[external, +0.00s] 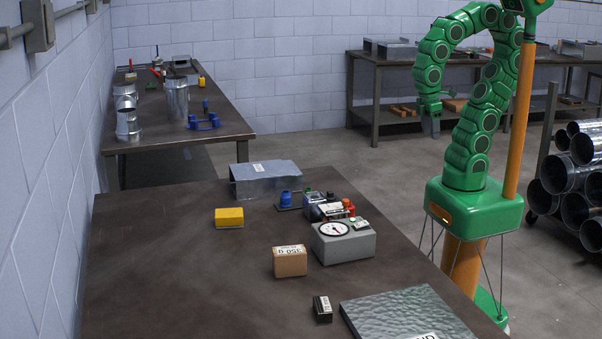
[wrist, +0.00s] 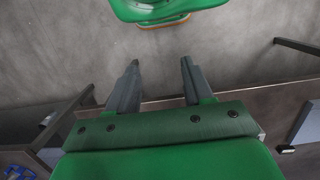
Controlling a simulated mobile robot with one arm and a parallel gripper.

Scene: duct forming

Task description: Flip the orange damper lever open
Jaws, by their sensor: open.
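A small orange-red part (external: 349,206) shows in the external view, in a tight cluster on the near table behind the grey dial gauge box (external: 343,243). It is too small and crowded to tell whether it is the damper lever or how it is set. My gripper (external: 431,112) hangs at the end of my curled green arm, well behind and to the right of the cluster, away from the near table. In the wrist view my gripper (wrist: 158,72) has its two grey fingers apart with nothing between them. The wrist view shows no orange lever.
The near table (external: 160,280) also bears a yellow block (external: 229,217), a brown box (external: 290,261), a sheet-metal duct (external: 265,180) and a quilted silver panel (external: 410,315). Its left part is clear. Round ducts (external: 570,175) are stacked at the right. Another workbench (external: 375,60) stands behind my arm.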

